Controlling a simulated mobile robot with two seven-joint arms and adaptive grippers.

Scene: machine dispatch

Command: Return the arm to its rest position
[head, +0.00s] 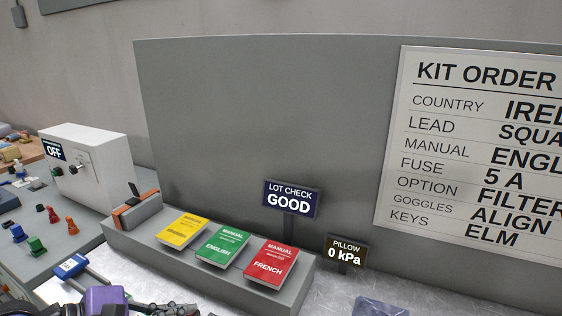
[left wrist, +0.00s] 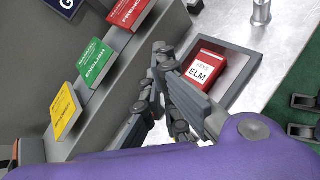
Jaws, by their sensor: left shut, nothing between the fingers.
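My left gripper (left wrist: 163,62) is shut and empty in the left wrist view, its dark fingers together beside a grey tray. Behind it is my purple wrist link (head: 105,299), which shows at the bottom edge of the head view with part of the dark gripper (head: 168,309). My right gripper is in neither view.
A red key box (left wrist: 203,67) marked ELM lies in the grey tray (left wrist: 243,76), close to the fingers. The grey ledge (head: 286,293) holds yellow, green (head: 223,247) and red manuals. The order board (head: 480,150) stands behind.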

